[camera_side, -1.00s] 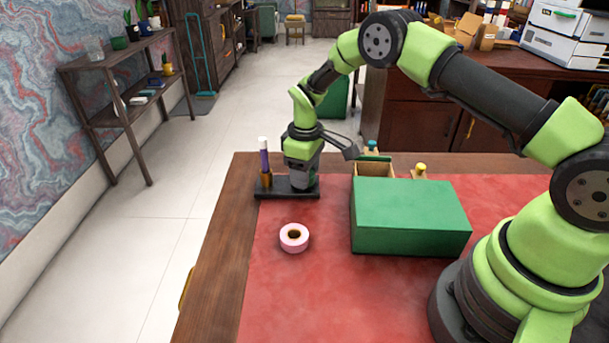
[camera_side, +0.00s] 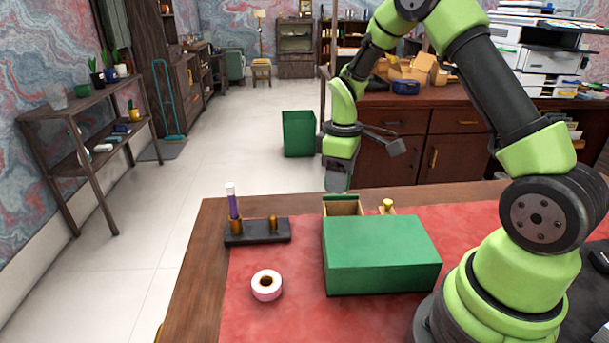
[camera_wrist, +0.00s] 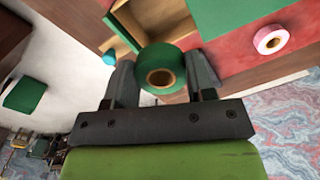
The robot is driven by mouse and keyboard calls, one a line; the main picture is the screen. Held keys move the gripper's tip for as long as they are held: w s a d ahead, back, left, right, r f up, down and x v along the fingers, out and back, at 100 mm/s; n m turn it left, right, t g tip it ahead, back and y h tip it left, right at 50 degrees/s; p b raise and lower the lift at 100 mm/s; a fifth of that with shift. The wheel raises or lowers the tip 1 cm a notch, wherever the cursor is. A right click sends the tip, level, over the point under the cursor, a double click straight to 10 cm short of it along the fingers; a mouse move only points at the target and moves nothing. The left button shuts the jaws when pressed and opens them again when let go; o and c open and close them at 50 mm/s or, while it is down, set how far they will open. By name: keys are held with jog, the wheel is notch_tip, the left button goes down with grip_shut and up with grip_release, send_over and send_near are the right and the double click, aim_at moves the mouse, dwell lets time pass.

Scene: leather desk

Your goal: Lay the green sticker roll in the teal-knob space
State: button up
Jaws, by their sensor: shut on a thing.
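My gripper (camera_side: 338,188) is shut on the green sticker roll (camera_wrist: 160,58), which shows between the fingers in the wrist view with its tan core facing the camera. The side view does not show the roll clearly. The gripper hangs above the open drawer (camera_side: 343,207) at the back of the green box (camera_side: 380,255). In the wrist view the teal knob (camera_wrist: 110,57) is left of the roll, and the drawer's wooden walls (camera_wrist: 122,42) show partly behind it. The teal knob is hidden in the side view.
A pink-and-white roll (camera_side: 267,285) lies on the red desk mat (camera_side: 300,310). A dark stand (camera_side: 257,238) holds an upright purple-and-white item (camera_side: 233,203) and a brass peg (camera_side: 273,222). A yellow knob (camera_side: 387,205) is right of the open drawer.

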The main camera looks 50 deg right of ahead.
aim_at(344, 204)
jog(key=shift+s+d, duration=0.35)
jog(key=shift+s, duration=0.5)
jog(key=shift+f, duration=2)
jog(key=o, duration=1)
